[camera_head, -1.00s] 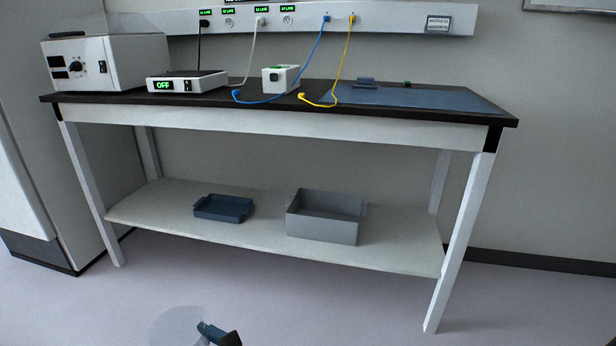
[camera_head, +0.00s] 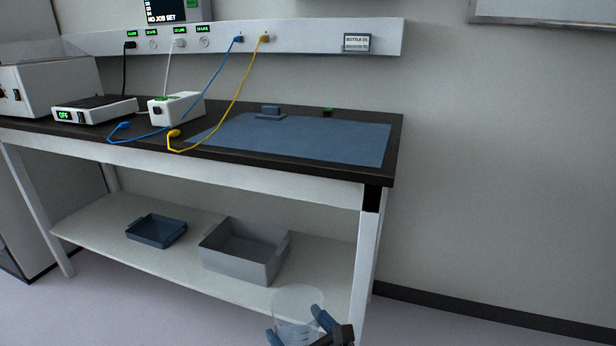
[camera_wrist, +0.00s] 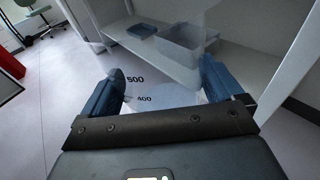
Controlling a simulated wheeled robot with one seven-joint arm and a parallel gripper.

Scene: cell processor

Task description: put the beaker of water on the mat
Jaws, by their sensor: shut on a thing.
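The clear beaker (camera_head: 297,304) is at the bottom of the head view, in front of the bench. My gripper (camera_head: 300,328) is shut on it, with a blue finger on each side. In the wrist view the beaker (camera_wrist: 150,90) shows marks 500 and 400 between the fingers of my gripper (camera_wrist: 165,88). I cannot make out the water level. The blue mat (camera_head: 300,140) lies flat on the right part of the black bench top, beyond and above my gripper.
A small blue block (camera_head: 270,112) sits at the mat's back edge. Yellow (camera_head: 185,148) and blue (camera_head: 130,138) cables lie by the mat's left side. A white box (camera_head: 176,108) and a flat device reading OFF (camera_head: 95,110) stand left. A grey bin (camera_head: 245,250) and blue tray (camera_head: 156,230) are on the lower shelf.

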